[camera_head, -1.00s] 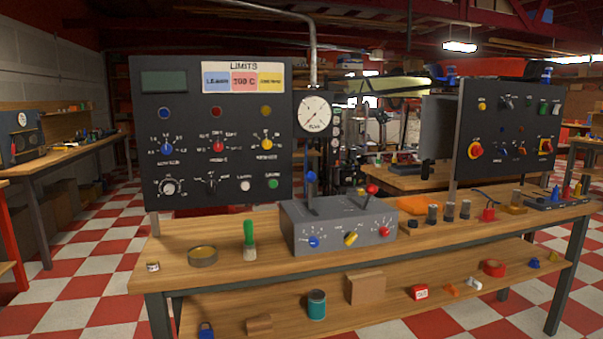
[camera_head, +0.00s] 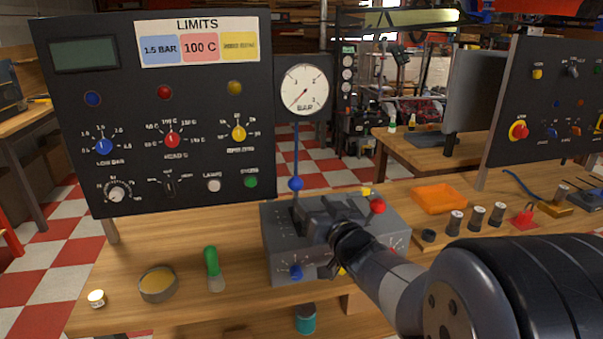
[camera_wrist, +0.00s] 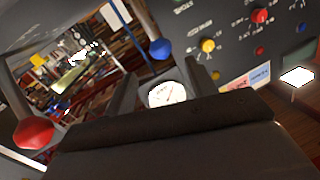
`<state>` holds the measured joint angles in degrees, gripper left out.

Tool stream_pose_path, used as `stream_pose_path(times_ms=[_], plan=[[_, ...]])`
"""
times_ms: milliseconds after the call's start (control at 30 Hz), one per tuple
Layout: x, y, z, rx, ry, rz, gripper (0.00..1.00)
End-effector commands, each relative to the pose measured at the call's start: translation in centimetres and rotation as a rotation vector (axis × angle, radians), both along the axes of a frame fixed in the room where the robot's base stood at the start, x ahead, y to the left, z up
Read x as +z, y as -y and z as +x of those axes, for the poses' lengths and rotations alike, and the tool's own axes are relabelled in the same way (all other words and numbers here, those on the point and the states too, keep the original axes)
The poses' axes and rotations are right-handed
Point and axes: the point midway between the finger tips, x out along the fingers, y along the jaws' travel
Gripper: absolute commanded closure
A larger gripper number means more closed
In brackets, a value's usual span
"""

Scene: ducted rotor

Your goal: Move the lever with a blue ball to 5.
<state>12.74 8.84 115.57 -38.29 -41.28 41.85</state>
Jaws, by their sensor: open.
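The lever with a blue ball (camera_head: 296,184) stands up from the left part of the grey control box (camera_head: 282,243). My gripper (camera_head: 312,216) is over the box, close to this lever, and partly hides the box top. In the wrist view, my gripper (camera_wrist: 160,76) is open, with one finger on each side. The blue ball (camera_wrist: 161,49) shows just beyond the gap between the fingertips, with nothing held. I cannot tell the distance to it. The lever's scale numbers are too small or hidden to read.
The red-ball lever (camera_head: 377,206) is right of my gripper, with a yellow knob (camera_head: 366,191) near it. A pressure gauge (camera_head: 304,88) is behind the box. A green-handled brush (camera_head: 212,268) and a tin (camera_head: 158,283) stand left on the bench. An orange tray (camera_head: 437,198) lies right.

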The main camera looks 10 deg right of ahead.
Motion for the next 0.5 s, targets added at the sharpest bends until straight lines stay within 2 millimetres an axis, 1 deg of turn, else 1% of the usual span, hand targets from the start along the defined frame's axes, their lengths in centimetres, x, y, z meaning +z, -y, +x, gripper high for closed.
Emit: stream_pose_path(times_ms=[167,400,500], plan=[[-0.2,-0.6,2.6,0.002,-0.001,-0.001,0.46],[-0.2,-1.5,7.0,0.001,-0.003,-0.002,0.46],[-0.2,-1.7,8.4,-0.001,-0.002,-0.001,0.46]])
